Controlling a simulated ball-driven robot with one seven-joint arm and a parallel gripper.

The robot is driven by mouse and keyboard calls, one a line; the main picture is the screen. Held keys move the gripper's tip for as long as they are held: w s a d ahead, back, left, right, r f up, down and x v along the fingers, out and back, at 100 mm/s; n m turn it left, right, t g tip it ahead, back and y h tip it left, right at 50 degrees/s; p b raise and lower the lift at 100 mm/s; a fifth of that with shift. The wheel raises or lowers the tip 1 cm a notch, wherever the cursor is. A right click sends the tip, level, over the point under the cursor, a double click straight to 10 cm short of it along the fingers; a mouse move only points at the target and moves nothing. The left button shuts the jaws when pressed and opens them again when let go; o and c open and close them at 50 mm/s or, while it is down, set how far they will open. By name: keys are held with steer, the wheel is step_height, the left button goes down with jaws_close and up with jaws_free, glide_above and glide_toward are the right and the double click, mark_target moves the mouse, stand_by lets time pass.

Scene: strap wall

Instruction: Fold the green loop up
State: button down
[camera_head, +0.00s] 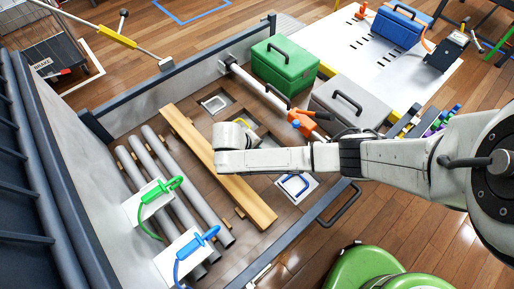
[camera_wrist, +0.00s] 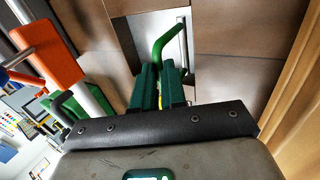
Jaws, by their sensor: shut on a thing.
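The green loop (camera_wrist: 166,40) shows in the wrist view. It is a bent green bar over a pale metal plate (camera_wrist: 150,28) set in the brown deck. My gripper (camera_wrist: 158,72) has dark green fingers close together, shut on the near end of the loop. The held part is hidden between the fingers. I cannot tell how far the loop is tilted. In the head view my wrist (camera_head: 235,150) is over the deck and hides the green loop and my fingertips.
A blue loop (camera_head: 295,185) and a pale recessed plate (camera_head: 213,103) lie nearby in the deck. A wooden beam (camera_head: 250,198) runs left of my wrist. An orange clamp (camera_head: 303,122) on a pipe, a green toolbox (camera_head: 285,68) and a grey box (camera_head: 345,105) stand behind.

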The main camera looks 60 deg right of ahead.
steer(key=shift+a+f, duration=0.3)
steer(key=shift+a, duration=0.2)
steer(key=shift+a+f, duration=0.25)
steer(key=shift+a, duration=0.25)
steer(key=c, duration=1.2)
jaws_free()
steer(key=shift+w+a, duration=0.1)
steer(key=shift+r, duration=0.1)
steer(key=shift+r, duration=0.2)
steer(key=v, duration=0.6)
steer(key=p+v, duration=0.1)
steer(key=v, duration=0.3)
steer(key=shift+d+r, duration=0.3)
